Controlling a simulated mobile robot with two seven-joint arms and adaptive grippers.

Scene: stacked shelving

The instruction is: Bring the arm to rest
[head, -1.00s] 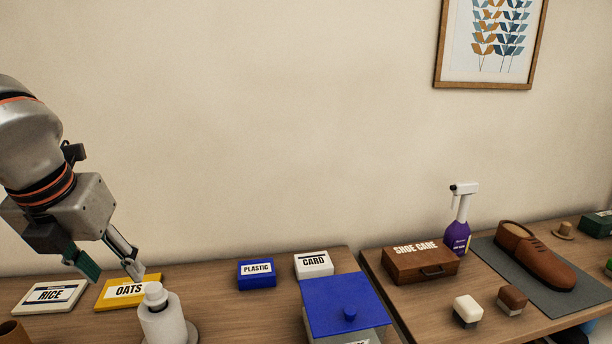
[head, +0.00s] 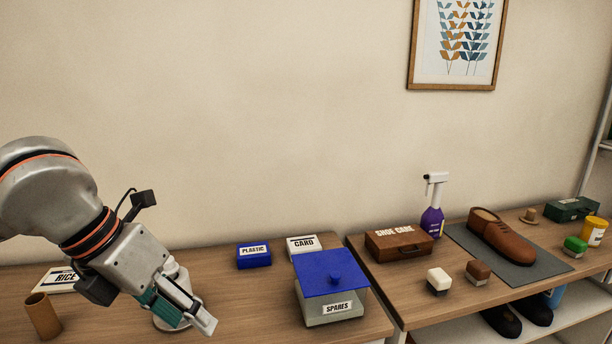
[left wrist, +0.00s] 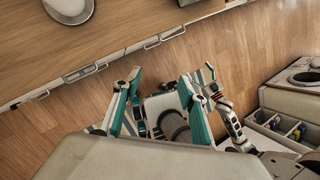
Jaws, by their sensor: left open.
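My left gripper (head: 182,312) hangs over the left table in the head view, pointing down and to the right. Its fingers are apart, with nothing between them. In the left wrist view the open fingers (left wrist: 160,95) reach out over the wooden floor, beyond the table's front edge, with parts of my own body behind them. A white round item (left wrist: 68,8) stands on the table at the top left of that view. In the head view its pale base (head: 160,325) shows only partly behind the gripper. My right gripper cannot be made out.
The left table holds a brown cup (head: 42,318), a RICE box (head: 60,281), PLASTIC (head: 254,258) and CARD (head: 303,244) boxes, and a blue-lidded SPARES bin (head: 333,306). The right table carries a SHOE CARE box (head: 400,246), spray bottle (head: 432,215) and brown shoe (head: 500,238).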

